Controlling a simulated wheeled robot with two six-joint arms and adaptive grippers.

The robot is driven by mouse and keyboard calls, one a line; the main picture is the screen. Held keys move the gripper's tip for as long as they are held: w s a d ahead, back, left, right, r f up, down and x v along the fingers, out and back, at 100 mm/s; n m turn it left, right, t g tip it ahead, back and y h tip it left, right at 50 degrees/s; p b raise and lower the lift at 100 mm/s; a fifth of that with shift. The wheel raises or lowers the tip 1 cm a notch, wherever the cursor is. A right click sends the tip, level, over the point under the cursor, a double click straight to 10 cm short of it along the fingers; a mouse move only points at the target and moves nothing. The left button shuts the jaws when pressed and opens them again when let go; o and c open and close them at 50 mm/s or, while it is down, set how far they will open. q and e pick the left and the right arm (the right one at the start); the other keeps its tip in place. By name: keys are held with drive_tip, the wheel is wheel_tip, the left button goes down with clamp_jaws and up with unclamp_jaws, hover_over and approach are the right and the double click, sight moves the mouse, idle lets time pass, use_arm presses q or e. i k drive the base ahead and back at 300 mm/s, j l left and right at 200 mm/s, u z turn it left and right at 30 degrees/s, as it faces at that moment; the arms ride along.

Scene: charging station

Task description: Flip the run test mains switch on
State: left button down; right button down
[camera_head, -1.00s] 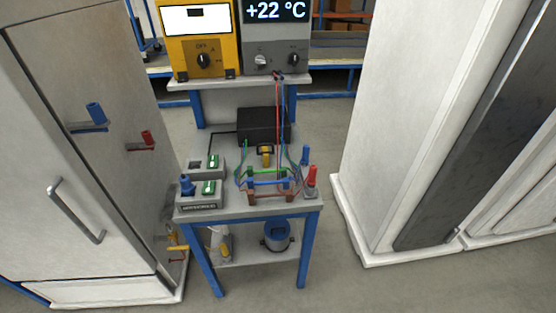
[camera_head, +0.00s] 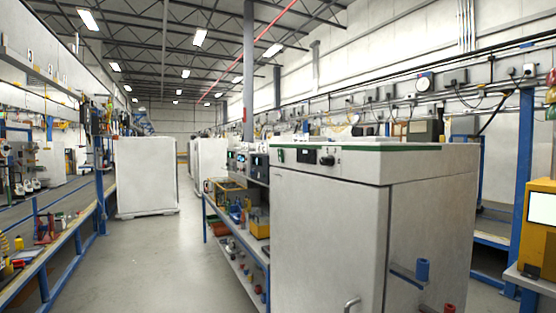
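Neither of my grippers is in view. A large light grey cabinet (camera_head: 330,230) with a green-edged top stands close in front, right of centre. On the upper part of its front are a small green item (camera_head: 280,155), a small display (camera_head: 305,151) and a dark knob (camera_head: 327,160). I cannot tell whether the green item is a switch or how it is set. No label naming the run test mains switch is readable.
A blue-framed bench (camera_head: 262,255) with instruments stands left of the cabinet. A clear aisle (camera_head: 180,260) runs away on the left, past a white cabinet (camera_head: 146,177). A long workbench (camera_head: 45,280) lines the left. A yellow instrument (camera_head: 536,235) stands at the right edge.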

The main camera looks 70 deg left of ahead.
sight(280, 154)
drive_tip(key=u, duration=2.25)
